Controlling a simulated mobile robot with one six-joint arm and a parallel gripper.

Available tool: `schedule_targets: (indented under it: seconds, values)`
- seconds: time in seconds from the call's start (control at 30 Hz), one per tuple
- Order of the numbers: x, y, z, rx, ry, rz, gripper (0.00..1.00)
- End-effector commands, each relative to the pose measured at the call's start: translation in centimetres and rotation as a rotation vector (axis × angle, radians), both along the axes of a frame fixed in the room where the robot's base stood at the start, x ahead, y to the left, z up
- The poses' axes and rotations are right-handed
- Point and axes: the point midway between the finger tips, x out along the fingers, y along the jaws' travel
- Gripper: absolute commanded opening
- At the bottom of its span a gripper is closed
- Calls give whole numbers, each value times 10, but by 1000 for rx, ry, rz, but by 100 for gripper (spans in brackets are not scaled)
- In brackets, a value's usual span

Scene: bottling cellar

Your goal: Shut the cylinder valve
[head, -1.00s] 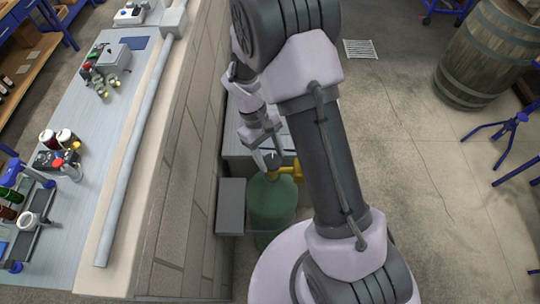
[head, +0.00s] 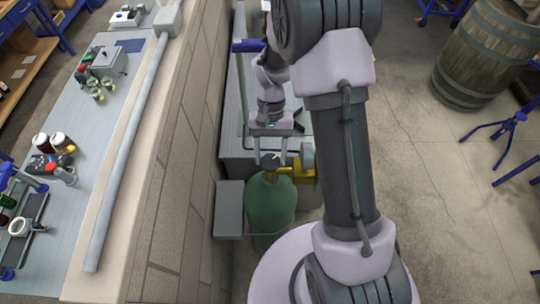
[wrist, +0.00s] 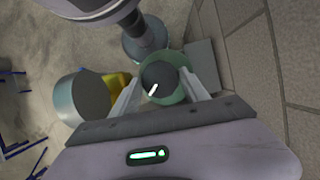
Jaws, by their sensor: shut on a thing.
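The green gas cylinder (head: 270,207) stands upright on the floor beside the block wall, below my gripper. A yellow brass valve body (head: 296,175) is on its top, with a round grey gauge or regulator (head: 308,157) on its right. My gripper (head: 270,161) points down over the cylinder top, its fingers either side of the dark valve knob. In the wrist view the round dark knob (wrist: 160,77) with a white mark sits between the fingertips, and my gripper is shut on it. The brass body (wrist: 116,82) and grey gauge (wrist: 82,97) show to the left.
The block wall (head: 180,150) rises close on the left. A grey box (head: 229,210) stands between wall and cylinder. A grey bench (head: 236,145) and a blue-topped tool (head: 247,45) are behind. A barrel (head: 480,60) is at the far right, with open floor before it.

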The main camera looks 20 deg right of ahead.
Motion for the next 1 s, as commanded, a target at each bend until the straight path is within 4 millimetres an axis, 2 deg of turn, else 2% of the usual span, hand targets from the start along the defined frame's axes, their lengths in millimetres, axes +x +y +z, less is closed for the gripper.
schedule_targets:
  seconds: [0.3, 0.73, 0.77, 0.8, 0.83, 1.0]
  values:
    - [0, -1, 0, 0, -2, -69, 13]
    - [0, -1, 0, 0, -1, -75, 12]
    - [0, -1, 0, 0, -1, -75, 59]
    - [0, -1, 0, 0, -1, -75, 67]
    - [0, -1, 0, 0, -1, -75, 73]
    - [0, -1, 0, 0, -1, -74, 74]
